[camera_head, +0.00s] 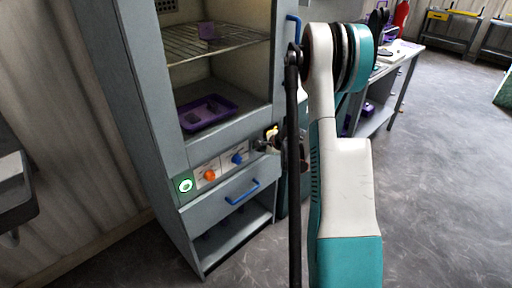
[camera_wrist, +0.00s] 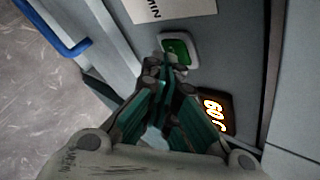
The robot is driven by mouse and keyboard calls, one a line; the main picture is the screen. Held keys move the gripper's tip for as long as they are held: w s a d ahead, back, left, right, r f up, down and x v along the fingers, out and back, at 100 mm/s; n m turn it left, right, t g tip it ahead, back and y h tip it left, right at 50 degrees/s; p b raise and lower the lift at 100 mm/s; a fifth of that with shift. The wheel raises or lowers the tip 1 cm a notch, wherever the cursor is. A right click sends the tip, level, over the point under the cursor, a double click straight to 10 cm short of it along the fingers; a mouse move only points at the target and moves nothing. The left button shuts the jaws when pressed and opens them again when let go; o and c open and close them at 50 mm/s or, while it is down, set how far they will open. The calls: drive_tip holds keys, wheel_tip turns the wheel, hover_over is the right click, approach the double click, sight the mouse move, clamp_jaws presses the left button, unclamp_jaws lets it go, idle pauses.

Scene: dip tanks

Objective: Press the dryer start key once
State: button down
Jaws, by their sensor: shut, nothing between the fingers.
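A green key (camera_wrist: 177,47) in a pale square frame is on the grey panel in the wrist view. My gripper (camera_wrist: 167,72) is shut and empty, its fingertips close in front of the key and covering its lower edge. I cannot tell whether they touch it. In the head view my gripper (camera_head: 266,144) is at the right end of the dryer's (camera_head: 225,132) control panel, and this square key cannot be made out there. A round green button with a bright white ring (camera_head: 185,185) is at the panel's left end.
An orange display (camera_wrist: 215,108) is beside the key. An orange knob (camera_head: 209,175) and a blue knob (camera_head: 237,158) are on the panel, above a drawer with a blue handle (camera_head: 242,191). A purple tray (camera_head: 207,113) is inside the dryer. Open floor (camera_head: 430,170) is at the right.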

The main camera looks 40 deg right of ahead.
drive_tip(key=shift+w, duration=0.2)
drive_tip(key=shift+s, duration=0.1)
idle(0.4)
drive_tip(key=shift+s, duration=0.75)
